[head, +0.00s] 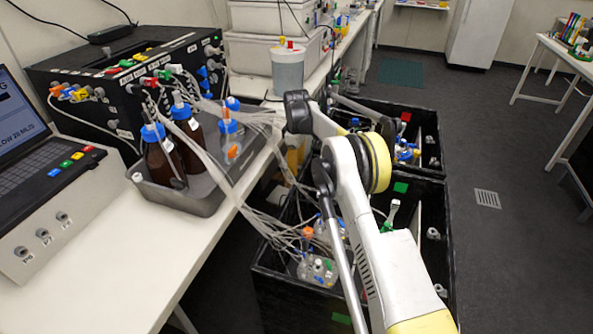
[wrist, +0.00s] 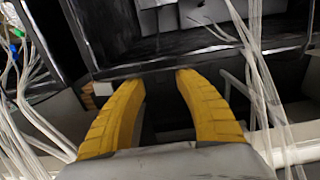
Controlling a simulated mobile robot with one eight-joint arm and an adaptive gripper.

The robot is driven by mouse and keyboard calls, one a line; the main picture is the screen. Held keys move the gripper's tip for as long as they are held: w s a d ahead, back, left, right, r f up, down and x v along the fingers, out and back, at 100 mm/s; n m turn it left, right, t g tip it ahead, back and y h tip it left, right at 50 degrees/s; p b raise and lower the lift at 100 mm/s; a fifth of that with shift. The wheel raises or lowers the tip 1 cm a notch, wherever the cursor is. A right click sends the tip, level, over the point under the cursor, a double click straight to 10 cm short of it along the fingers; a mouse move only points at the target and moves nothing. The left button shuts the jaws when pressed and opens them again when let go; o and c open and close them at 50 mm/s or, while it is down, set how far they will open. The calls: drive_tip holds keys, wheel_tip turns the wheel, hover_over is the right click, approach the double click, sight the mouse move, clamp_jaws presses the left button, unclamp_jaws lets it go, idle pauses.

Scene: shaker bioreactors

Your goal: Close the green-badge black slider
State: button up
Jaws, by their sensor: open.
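The green-badge black slider is an open black box (head: 447,240) low on the right of the bench in the head view. A green badge (head: 401,187) shows on its far wall and another green patch (head: 341,318) near its front. Clear bottles (head: 318,269) with tubing stand inside. My gripper (wrist: 160,79) shows in the wrist view with two yellow fingers apart and nothing between them. A black box edge (wrist: 150,67) lies beyond the fingertips; I cannot tell which box it belongs to or whether they touch. In the head view my arm covers part of the slider.
Another open black box with a red badge (head: 406,116) lies behind. Loose clear tubes (head: 284,215) hang from the bench into the boxes, close to my arm. A grey tray (head: 182,199) with brown bottles stands on the bench (head: 113,268).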

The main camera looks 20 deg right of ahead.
wheel_tip(320, 180, up, 10)
idle(0.3)
drive_tip(key=shift+r, duration=0.15)
drive_tip(key=s+a+r+m+t, duration=0.1)
drive_tip(key=s+r, duration=0.3)
drive_tip(key=r, duration=0.2)
drive_tip(key=s+r+m+t, duration=0.1)
drive_tip(key=s+r+m, duration=0.1)
drive_tip(key=s+r, duration=0.35)
drive_tip(key=s+a+r+m+t, duration=0.15)
drive_tip(key=s+r+m, duration=0.45)
drive_tip(key=s, duration=1)
drive_tip(key=s+f+m+t, duration=0.1)
drive_tip(key=s+f+t, duration=0.1)
drive_tip(key=s, duration=0.8)
drive_tip(key=s+f+m+t, duration=0.1)
drive_tip(key=s+f, duration=0.3)
drive_tip(key=s, duration=0.6)
drive_tip(key=shift+a+f+t, duration=0.2)
drive_tip(key=shift+f+t, duration=0.15)
drive_tip(key=shift+f, duration=0.05)
